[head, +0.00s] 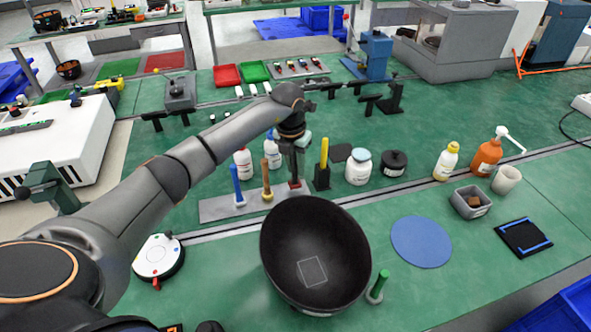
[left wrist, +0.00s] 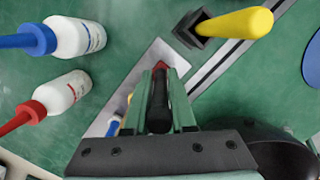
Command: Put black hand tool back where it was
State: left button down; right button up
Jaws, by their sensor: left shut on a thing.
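My left gripper (head: 294,168) reaches over the right end of a grey metal rack plate (head: 218,209). In the left wrist view its two green fingers (left wrist: 160,108) are shut on the black hand tool (left wrist: 159,112), which has a red part at its far end. In the head view the tool is mostly hidden by the gripper; a red piece (head: 295,184) shows at the plate just below. I cannot tell whether the tool is fully seated. A blue-handled tool (head: 236,182) and a brown-handled tool (head: 266,175) stand upright on the same plate. My right gripper is not in view.
A yellow-handled tool (head: 324,152) in a black holder stands close right of the gripper. White bottles (head: 243,163) stand behind the plate. A large black bowl (head: 340,235) is in front, beside a green-handled post (head: 379,284). A blue disc (head: 421,241) lies right.

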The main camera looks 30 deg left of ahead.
pick_arm(q)
jog(key=shift+f, duration=0.95)
jog(key=shift+f, duration=0.1)
jog(key=c, duration=0.8)
grip_release()
jog(key=shift+o, duration=0.2)
notch_tip(320, 180, up, 12)
jog(key=s, duration=0.2)
jog(key=shift+b, duration=0.4)
jog(key=shift+d, duration=0.1)
